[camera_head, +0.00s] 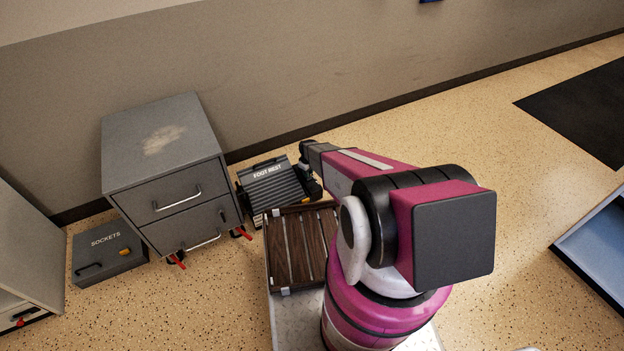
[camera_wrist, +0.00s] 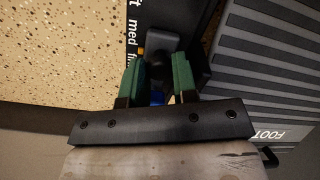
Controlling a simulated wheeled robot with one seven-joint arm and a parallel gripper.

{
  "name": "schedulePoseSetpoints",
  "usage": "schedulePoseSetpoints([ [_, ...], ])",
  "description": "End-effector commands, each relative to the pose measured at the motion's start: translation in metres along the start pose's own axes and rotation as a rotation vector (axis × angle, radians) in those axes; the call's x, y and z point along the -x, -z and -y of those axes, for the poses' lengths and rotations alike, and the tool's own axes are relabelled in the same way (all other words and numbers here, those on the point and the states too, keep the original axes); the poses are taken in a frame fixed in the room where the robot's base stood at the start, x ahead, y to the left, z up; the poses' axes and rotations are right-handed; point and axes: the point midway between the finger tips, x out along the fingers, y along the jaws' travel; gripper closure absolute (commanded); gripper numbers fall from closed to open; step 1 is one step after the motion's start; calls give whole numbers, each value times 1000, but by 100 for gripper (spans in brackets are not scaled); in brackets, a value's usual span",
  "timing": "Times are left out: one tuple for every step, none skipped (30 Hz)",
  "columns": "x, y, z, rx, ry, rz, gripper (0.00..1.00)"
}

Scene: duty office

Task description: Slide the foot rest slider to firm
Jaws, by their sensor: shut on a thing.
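The foot rest (camera_head: 277,185), a dark ribbed block with white lettering, stands on the floor against the wall, right of the grey cabinet. Its ribbed top (camera_wrist: 262,60) fills the right of the wrist view. Beside it is a dark strip with white labels (camera_wrist: 133,30): a cut-off word ending in "ft", then "med", then a partly hidden "fi". The black slider knob (camera_wrist: 160,42) sits between the green fingertips of my gripper (camera_wrist: 159,72), which is shut on it. A small orange mark (camera_wrist: 140,50) by the knob lies around the gap between "med" and "fi". In the head view, my arm partly hides the slider side.
The grey drawer cabinet (camera_head: 165,165) stands left of the foot rest. A sockets case (camera_head: 107,252) lies further left. A wooden slatted piece (camera_head: 298,248) is in front of the foot rest. Speckled floor (camera_head: 440,135) is open to the right, with a dark mat (camera_head: 585,110).

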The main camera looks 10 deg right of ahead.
Motion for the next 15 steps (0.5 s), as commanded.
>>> schedulePoseSetpoints([
  [-2, 14, -7, 0, -2, -2, 100],
  [-2, 19, -9, 0, -2, -2, 100],
  [-1, 23, -10, 1, -1, -2, 100],
  [0, 25, -11, 0, -1, -1, 100],
  [0, 26, -11, 0, -1, -1, 100],
  [0, 26, -11, 0, -1, -2, 100],
  [1, 26, -11, 0, -2, -2, 100],
  [1, 26, -11, 0, -2, -3, 100],
  [1, 26, -11, 0, -3, -4, 100],
  [1, 26, -11, 0, -3, -5, 100],
  [1, 26, -11, 0, -3, -5, 100],
  [1, 26, -11, 0, -4, -6, 100],
  [1, 27, -11, 0, -4, -7, 67],
  [1, 27, -11, 0, -5, -7, 57],
  [1, 26, -11, 0, -4, -6, 48],
])
